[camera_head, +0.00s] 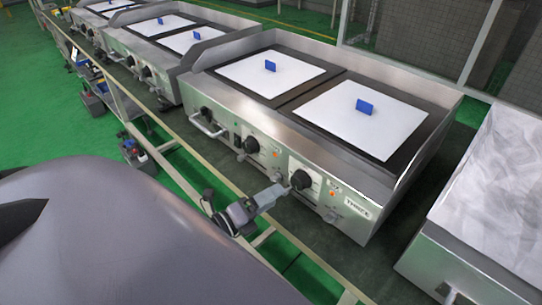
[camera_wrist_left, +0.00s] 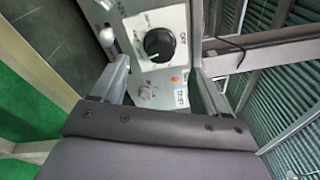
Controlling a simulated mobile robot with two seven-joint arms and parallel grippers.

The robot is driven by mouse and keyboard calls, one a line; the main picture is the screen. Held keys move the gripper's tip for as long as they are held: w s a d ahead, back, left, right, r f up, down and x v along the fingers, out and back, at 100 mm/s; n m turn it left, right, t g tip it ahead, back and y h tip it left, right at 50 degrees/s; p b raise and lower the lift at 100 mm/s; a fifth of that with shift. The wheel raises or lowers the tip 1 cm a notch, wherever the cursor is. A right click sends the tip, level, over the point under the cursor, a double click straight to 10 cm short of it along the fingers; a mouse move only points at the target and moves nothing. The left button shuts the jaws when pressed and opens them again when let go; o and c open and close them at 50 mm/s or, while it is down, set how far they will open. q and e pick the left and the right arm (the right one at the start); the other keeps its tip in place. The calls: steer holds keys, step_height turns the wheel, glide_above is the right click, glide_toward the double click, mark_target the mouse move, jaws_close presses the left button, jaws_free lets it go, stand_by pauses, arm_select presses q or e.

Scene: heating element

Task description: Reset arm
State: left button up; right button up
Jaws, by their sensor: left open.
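My left gripper (camera_head: 271,196) is in front of the near heating unit's front panel (camera_head: 262,150), at the right-hand black knob (camera_head: 301,180). In the left wrist view its two fingers (camera_wrist_left: 163,88) stand wide apart. I see nothing held. I cannot tell whether a finger touches the panel. A second black knob (camera_head: 251,145) is further left on the panel. My right gripper is not in view.
Two white plates (camera_head: 290,78) with blue tabs (camera_head: 363,106) lie on the unit's top. More such units (camera_head: 165,35) stand at the back left. A steel bin with a pale crumpled lining (camera_head: 495,170) is at the right. A rail (camera_head: 190,165) runs along the front.

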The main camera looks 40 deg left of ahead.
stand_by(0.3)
arm_select(q)
steer(key=s+d+f+n+g+y+p, duration=0.2)
steer(key=s+d+n+g+p, duration=0.5)
steer(key=n, duration=1.5)
steer(key=s+d, duration=0.4)
steer(key=shift+s+d+n+g+p, duration=0.3)
steer(key=shift+d+p, duration=0.1)
steer(key=shift+a+f, duration=0.1)
